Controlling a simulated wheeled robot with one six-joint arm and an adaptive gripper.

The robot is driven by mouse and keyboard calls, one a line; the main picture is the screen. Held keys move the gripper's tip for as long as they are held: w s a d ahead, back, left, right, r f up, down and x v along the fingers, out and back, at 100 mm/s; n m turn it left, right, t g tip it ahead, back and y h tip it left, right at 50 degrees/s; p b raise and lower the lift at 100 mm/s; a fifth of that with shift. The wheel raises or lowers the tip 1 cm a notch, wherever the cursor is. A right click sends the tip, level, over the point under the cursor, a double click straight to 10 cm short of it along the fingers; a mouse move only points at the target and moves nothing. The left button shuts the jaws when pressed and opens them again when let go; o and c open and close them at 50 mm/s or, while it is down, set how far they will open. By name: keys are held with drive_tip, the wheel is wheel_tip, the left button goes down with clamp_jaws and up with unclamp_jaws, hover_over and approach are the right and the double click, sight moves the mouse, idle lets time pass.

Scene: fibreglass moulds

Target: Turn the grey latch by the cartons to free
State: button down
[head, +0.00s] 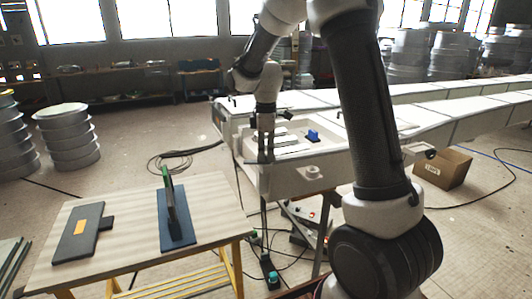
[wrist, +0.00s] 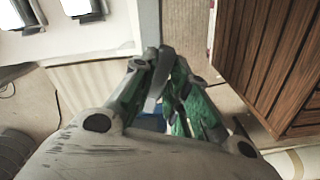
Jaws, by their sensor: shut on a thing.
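My gripper (head: 265,155) is at the near left part of the white mould bench in the head view, pointing down. In the wrist view my gripper's (wrist: 160,70) green-sided fingers are closed together on a narrow grey piece, which I take for the grey latch (wrist: 155,92). Only a small part of the latch shows between the fingers, so its angle is not clear. In the head view the latch cannot be told apart from the gripper. A brown carton (head: 442,168) stands on the floor at the right.
A blue block (head: 312,135) sits on the mould bench. A brown slatted surface (wrist: 270,60) lies close right in the wrist view.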

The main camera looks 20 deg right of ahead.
sight(266, 155)
drive_tip(key=shift+n, duration=2.3)
drive_tip(key=c, duration=1.4)
unclamp_jaws()
drive_tip(key=shift+r, duration=0.1)
wheel_tip(266, 155, up, 12)
drive_tip(key=shift+f, duration=0.1)
